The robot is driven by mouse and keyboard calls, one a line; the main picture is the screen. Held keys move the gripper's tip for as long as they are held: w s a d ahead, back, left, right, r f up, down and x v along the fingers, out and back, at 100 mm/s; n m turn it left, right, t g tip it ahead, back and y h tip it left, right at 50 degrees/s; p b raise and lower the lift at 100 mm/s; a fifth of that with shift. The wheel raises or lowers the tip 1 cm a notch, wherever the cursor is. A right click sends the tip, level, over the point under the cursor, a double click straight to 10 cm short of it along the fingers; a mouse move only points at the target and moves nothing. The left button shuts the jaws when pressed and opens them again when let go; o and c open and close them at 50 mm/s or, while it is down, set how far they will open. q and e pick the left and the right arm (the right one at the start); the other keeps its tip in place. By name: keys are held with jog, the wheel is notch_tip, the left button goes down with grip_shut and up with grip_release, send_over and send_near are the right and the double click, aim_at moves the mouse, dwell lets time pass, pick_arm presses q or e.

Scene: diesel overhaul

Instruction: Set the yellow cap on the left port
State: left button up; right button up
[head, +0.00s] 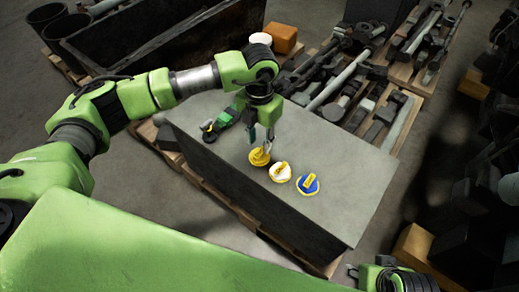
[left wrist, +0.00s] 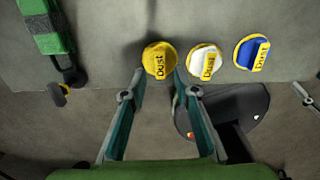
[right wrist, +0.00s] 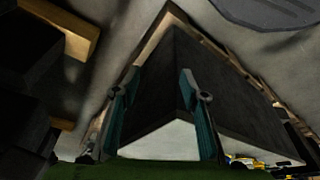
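The yellow cap (head: 259,158) sits on the grey block top at the left end of a row of three caps. It also shows in the left wrist view (left wrist: 159,60), marked "Dust", just beyond my fingertips. My left gripper (head: 261,143) points down over it with fingers apart, one on each side of the cap; I see no clear grip. My right gripper (right wrist: 159,78) is open and empty, low beside a corner of the block. I cannot make out a left port.
A white cap (head: 280,172) and a blue cap (head: 308,184) stand close right of the yellow one. A green tool (head: 222,121) lies on the block (head: 335,155) to the left. Pallets of metal parts (head: 345,85) lie behind. The block's right side is clear.

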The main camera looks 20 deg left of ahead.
aim_at(260, 152)
pick_arm(q)
jog(key=shift+f+b, duration=0.4)
jog(key=shift+f, duration=0.35)
jog(key=shift+f+b, duration=0.5)
jog(key=shift+f, duration=0.4)
jog(key=shift+f+b, duration=0.45)
jog(key=shift+b, duration=0.05)
pick_arm(e)
jog(key=shift+s+r, duration=0.25)
jog(key=shift+r, duration=0.4)
pick_arm(q)
grip_shut()
